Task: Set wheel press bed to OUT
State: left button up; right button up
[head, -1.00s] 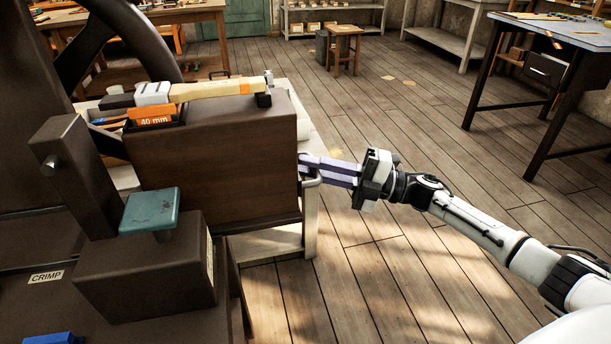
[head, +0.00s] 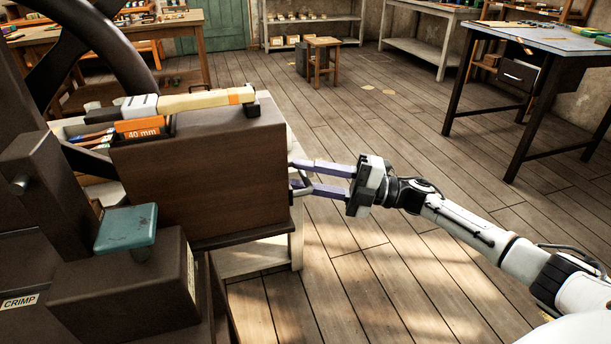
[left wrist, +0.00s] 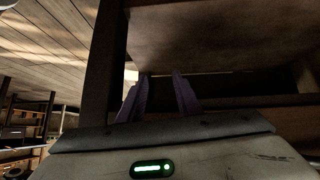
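The press stands at the left of the head view, with its dark handwheel (head: 118,38) partly cut off. A brown box-like block (head: 200,180) on the press fills the middle left; I cannot tell whether it is the bed. A small metal handle (head: 303,182) sticks out of its right side. My right gripper (head: 292,177) is open, its purple fingers apart above and below the handle. My left gripper (left wrist: 158,88) shows only in the left wrist view, open and empty beneath a dark wooden surface. No OUT mark is readable.
A teal button (head: 126,230) sits on a dark block beside a CRIMP label (head: 20,302). A blue-topped table (head: 560,40) stands at the right.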

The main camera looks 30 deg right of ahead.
jog(key=v, duration=1)
jog(key=shift+s, duration=0.1)
dwell(0.4)
